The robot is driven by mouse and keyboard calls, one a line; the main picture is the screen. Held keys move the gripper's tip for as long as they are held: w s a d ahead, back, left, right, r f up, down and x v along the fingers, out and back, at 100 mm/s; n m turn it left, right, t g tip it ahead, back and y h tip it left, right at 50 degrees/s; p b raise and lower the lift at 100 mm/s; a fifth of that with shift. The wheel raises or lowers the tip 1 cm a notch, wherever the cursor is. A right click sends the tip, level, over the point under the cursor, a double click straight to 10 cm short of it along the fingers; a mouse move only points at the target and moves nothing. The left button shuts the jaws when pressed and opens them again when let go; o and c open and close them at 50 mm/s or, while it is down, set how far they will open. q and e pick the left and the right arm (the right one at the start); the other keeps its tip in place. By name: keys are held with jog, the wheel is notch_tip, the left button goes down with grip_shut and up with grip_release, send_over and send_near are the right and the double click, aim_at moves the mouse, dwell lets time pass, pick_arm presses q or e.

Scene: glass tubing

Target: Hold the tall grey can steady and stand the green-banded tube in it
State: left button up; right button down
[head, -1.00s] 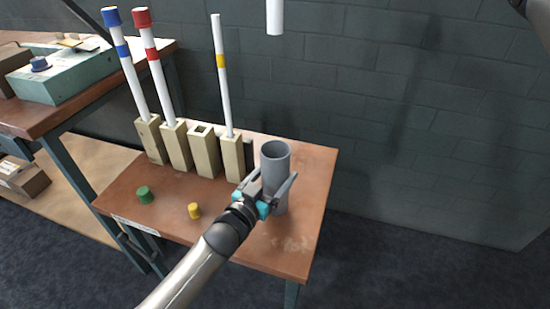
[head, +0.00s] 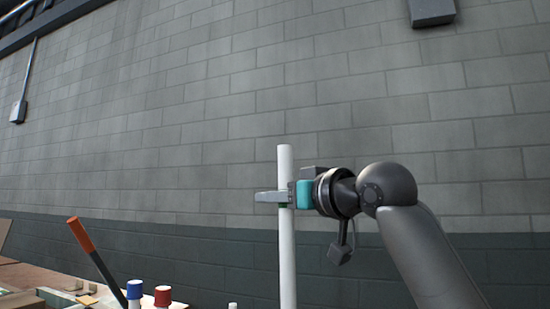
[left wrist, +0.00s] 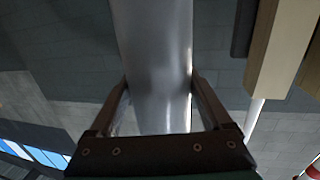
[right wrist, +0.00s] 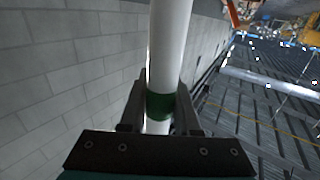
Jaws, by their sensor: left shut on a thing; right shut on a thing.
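The tube (head: 287,255) is long and white and hangs nearly upright in the head view, its lower end below the picture. My right gripper (head: 270,197) is shut around its upper part, high against the wall. In the right wrist view the green band (right wrist: 160,107) sits between the fingers. The tall grey can (left wrist: 155,40) fills the middle of the left wrist view. My left gripper (left wrist: 160,88) is shut on it, one finger on each side. The can and left gripper are outside the head view, so the gap between tube and can does not show.
A blue cap (head: 134,289) and a red cap (head: 162,295) top tubes at the lower left. An orange-ended dark rod (head: 90,250) leans beside them. Wooden holder blocks (left wrist: 275,50) stand near the can. The wall behind the tube is bare brick.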

aim_at(291, 227)
jog(key=f, duration=0.3)
jog(key=s+d+f, duration=0.1)
jog(key=shift+f, duration=0.35)
notch_tip(291, 227, down, 22)
dwell(1.7)
jog(key=shift+f, duration=0.85)
dwell(0.6)
jog(key=c, duration=0.5)
grip_release()
jog(key=shift+c, duration=0.2)
jog(key=shift+s, duration=0.15)
jog(key=v, duration=1.2)
jog(key=shift+a+f, duration=0.1)
jog(key=shift+f, duration=0.05)
pick_arm(q)
jog(key=o, duration=1.3)
